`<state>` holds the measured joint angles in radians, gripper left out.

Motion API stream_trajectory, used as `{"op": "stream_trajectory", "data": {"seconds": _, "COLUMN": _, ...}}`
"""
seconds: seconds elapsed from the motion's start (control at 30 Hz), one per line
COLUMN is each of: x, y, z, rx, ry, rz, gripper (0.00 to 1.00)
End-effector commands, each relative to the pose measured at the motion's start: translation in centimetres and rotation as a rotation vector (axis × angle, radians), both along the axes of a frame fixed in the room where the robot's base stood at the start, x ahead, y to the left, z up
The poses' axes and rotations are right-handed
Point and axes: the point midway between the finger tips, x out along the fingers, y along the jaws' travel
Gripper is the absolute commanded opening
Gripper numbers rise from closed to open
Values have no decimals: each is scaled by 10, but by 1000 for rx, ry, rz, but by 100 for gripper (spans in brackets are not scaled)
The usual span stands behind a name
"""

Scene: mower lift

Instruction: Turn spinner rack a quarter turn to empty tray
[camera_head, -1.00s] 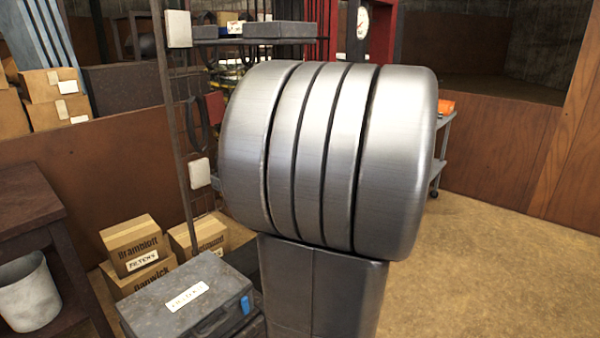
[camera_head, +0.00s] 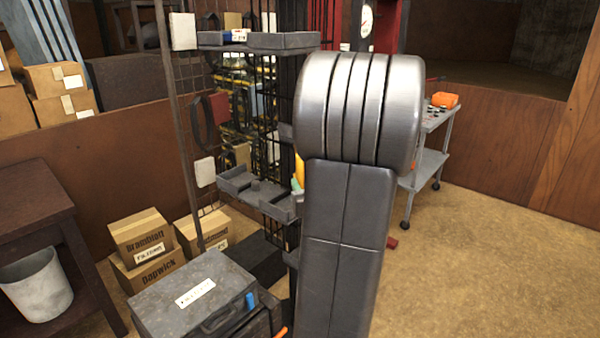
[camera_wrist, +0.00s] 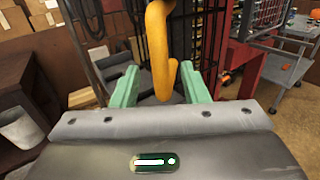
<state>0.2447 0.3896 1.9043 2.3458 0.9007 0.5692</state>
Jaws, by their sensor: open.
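The spinner rack (camera_head: 180,130) has dark wire mesh panels and grey trays and stands in the middle of the head view. Its upper tray (camera_head: 285,41) bears small items at its left part. My gripper (camera_wrist: 160,84) is open, with green fingers on either side of a yellow hooked bar in the wrist view (camera_wrist: 158,45). I cannot tell if they touch it. In the head view, my arm hides most of the gripper and the rack's right side; a bit of yellow (camera_head: 299,168) and green shows beside the arm.
A grey toolbox (camera_head: 195,300) and cardboard boxes (camera_head: 142,238) stand on the floor left of the rack. A dark wooden table (camera_head: 35,205) is at far left. A grey cart (camera_head: 428,165) with an orange item stands at right. The floor at right is clear.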

Motion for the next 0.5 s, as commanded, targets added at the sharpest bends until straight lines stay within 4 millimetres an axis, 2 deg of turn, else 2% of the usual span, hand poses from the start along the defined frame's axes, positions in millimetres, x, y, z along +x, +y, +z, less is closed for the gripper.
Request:
{"op": "stream_trajectory", "data": {"seconds": 0.1, "x": 22, "y": 9, "z": 1, "rx": 0, "ry": 0, "rz": 3, "gripper": 41}}
{"op": "stream_trajectory", "data": {"seconds": 0.23, "x": 40, "y": 15, "z": 1, "rx": 0, "ry": 1, "rz": 2, "gripper": 41}}
{"op": "stream_trajectory", "data": {"seconds": 0.5, "x": 56, "y": 21, "z": 0, "rx": -2, "ry": 0, "rz": 1, "gripper": 41}}
